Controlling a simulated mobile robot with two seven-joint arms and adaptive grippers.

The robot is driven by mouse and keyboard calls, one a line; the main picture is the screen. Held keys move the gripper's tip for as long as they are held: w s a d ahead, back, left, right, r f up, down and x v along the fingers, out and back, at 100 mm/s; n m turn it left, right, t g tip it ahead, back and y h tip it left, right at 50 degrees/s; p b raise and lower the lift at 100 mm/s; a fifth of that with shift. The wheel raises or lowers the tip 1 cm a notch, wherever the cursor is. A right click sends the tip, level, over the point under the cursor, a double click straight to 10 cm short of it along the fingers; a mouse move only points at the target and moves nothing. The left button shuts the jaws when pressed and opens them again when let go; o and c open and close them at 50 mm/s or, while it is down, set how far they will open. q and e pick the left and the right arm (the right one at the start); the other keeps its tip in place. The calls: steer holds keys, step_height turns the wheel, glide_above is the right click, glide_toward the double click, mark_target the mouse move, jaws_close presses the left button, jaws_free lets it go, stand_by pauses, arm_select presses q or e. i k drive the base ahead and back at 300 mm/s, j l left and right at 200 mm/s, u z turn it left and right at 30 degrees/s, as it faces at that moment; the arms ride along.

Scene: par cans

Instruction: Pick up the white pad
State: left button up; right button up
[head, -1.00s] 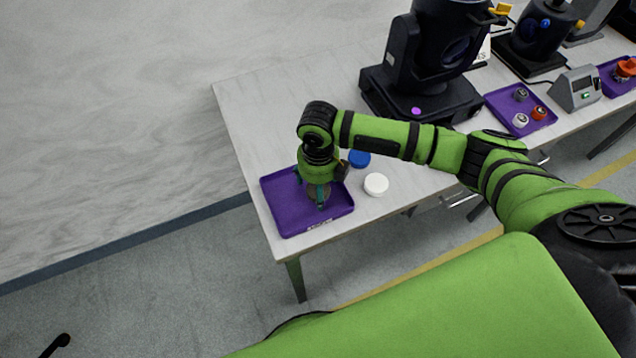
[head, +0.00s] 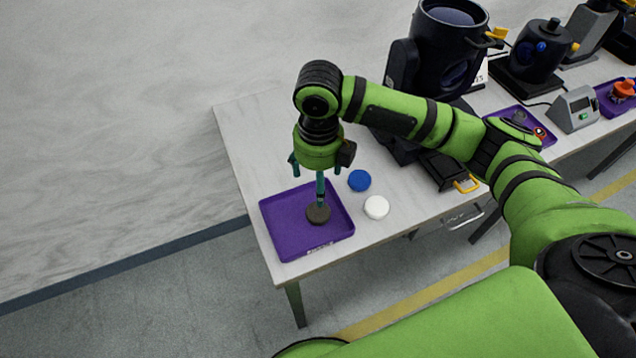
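The white pad (head: 376,207) is a small round disc lying on the table, just right of the purple tray and near the table's front edge. My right gripper (head: 318,182) is open and empty, pointing down above the tray, to the left of the white pad and apart from it. A brown round pad (head: 318,215) lies in the purple tray (head: 285,233) below the gripper; one teal finger overlaps it in the picture. My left gripper is out of view.
A blue round pad (head: 359,180) lies on the table (head: 240,140) behind the white pad. A large black stage light (head: 440,60) stands to the right. Another purple tray (head: 548,138), partly hidden by my arm, holds small parts. A grey device (head: 575,108) stands beyond it.

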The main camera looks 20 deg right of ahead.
mark_target(376, 207)
steer(key=z, duration=1.2)
